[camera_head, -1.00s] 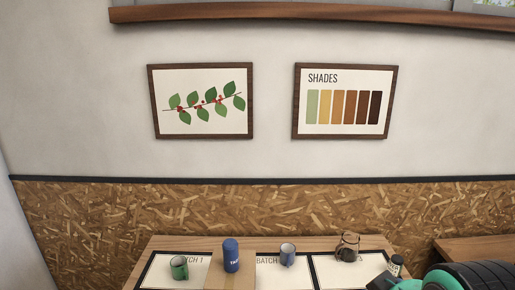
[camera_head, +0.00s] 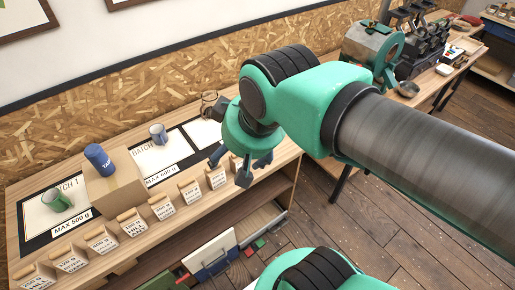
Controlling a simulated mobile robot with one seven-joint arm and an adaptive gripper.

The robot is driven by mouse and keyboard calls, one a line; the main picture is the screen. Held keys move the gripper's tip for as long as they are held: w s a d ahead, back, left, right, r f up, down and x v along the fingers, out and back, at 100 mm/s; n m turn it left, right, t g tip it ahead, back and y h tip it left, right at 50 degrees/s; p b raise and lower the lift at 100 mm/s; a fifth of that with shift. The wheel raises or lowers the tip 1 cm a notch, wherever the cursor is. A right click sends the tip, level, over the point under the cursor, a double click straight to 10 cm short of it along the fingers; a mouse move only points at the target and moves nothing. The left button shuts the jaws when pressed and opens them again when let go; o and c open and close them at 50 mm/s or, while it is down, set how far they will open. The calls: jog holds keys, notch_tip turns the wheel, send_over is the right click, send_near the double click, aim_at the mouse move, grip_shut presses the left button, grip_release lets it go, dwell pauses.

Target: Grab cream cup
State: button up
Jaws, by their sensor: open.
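I make out no cream cup in view; my arm covers part of the table's right end. A green mug (camera_head: 57,200) stands on the left mat marked BATCH 1. A blue-grey mug (camera_head: 158,134) stands on the mat marked BATCH 2. My gripper (camera_head: 241,166) is open and empty, pointing down above the table's right front edge, right of the mugs.
Several labelled bags (camera_head: 161,207) line the table's front edge. A roasting machine (camera_head: 372,48) stands at the back right.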

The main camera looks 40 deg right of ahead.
jog(key=w+d+f+n+g, duration=0.1)
jog(key=w+d+f, duration=0.3)
jog(key=w+d, duration=0.3)
jog(key=w+d+f+n+g, duration=0.1)
jog(key=w+d+f, duration=0.3)
jog(key=w, duration=0.5)
jog(key=w+d+f+n+g, duration=0.1)
jog(key=w+d+f, duration=0.2)
jog(key=d+f, duration=0.5)
jog(key=w+d+f+n+g+p, duration=0.1)
jog(key=w+d+f, duration=0.3)
jog(key=d+f, duration=0.4)
jog(key=shift+w+d+f+y, duration=0.2)
jog(key=shift+f+y, duration=0.1)
jog(key=shift+f, duration=0.4)
jog(key=shift+s+f, duration=0.1)
notch_tip(320, 180, down, 8)
jog(key=w, duration=0.1)
jog(key=shift+a+f+b, duration=0.2)
jog(key=shift+a+b, duration=0.05)
jog(key=shift+b, duration=0.2)
